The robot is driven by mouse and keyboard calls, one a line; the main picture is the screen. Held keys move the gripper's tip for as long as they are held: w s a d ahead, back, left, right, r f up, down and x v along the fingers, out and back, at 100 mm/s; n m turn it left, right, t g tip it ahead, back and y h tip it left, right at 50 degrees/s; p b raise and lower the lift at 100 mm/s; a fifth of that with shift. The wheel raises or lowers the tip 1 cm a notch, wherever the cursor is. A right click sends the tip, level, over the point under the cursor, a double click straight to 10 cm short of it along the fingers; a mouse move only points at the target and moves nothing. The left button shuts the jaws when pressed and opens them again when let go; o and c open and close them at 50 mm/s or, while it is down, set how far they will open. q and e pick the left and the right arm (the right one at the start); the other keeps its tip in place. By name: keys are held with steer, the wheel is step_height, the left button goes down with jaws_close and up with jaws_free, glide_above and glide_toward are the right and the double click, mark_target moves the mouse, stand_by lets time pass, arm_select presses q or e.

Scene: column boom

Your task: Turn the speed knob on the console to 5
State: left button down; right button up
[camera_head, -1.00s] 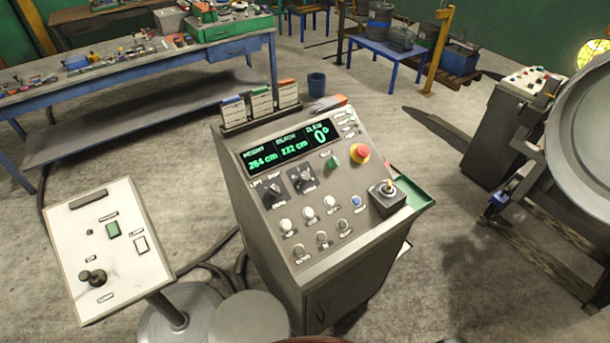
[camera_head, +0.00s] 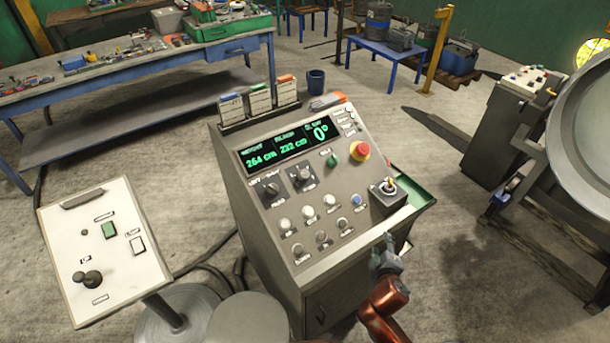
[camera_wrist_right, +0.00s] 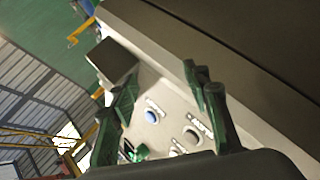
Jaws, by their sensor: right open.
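The grey console (camera_head: 290,285) stands in the middle of the head view with a sloped panel. Two black knobs sit below its display, a left knob (camera_head: 271,190) and a right knob (camera_head: 303,176). Their labels are too small to read surely, so I cannot tell which is the speed knob or its setting. My right gripper (camera_head: 387,245) is in front of the console's lower right edge, apart from both knobs. In the right wrist view its fingers (camera_wrist_right: 165,100) are spread and empty, with panel buttons beyond them. My left gripper is not in view.
A joystick box (camera_head: 388,195) and a red emergency button (camera_head: 360,150) are on the panel's right side. A green tray (camera_head: 424,199) juts out there. A white pedestal panel (camera_head: 100,255) stands at left. A large round drum (camera_head: 590,150) is at right.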

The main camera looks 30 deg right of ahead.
mark_target(306, 175)
steer(key=w+a+r+n+t, duration=0.3)
steer(key=w+r+n+t, duration=0.5)
steer(key=w+r+n, duration=0.6)
steer(key=w+a+n+y, duration=0.2)
steer(key=a+n+y, duration=0.1)
steer(key=n, duration=0.3)
steer(key=w+a+n+y, duration=0.3)
steer(key=n+y, duration=0.1)
steer(key=n, duration=0.2)
steer(key=w+a+n+y, duration=0.2)
steer(key=a+n+y, duration=0.1)
steer(key=n+y, duration=0.1)
steer(key=shift+w+a+r+n, duration=0.15)
steer(key=shift+w+a+n, duration=0.2)
steer(key=shift+n, duration=0.55)
steer(key=shift+w, duration=0.3)
steer(key=x, duration=0.7)
steer(key=shift+w+a+f, duration=0.15)
steer(key=shift+w+f, duration=0.05)
steer(key=shift+f, duration=0.05)
steer(key=shift+c, duration=0.2)
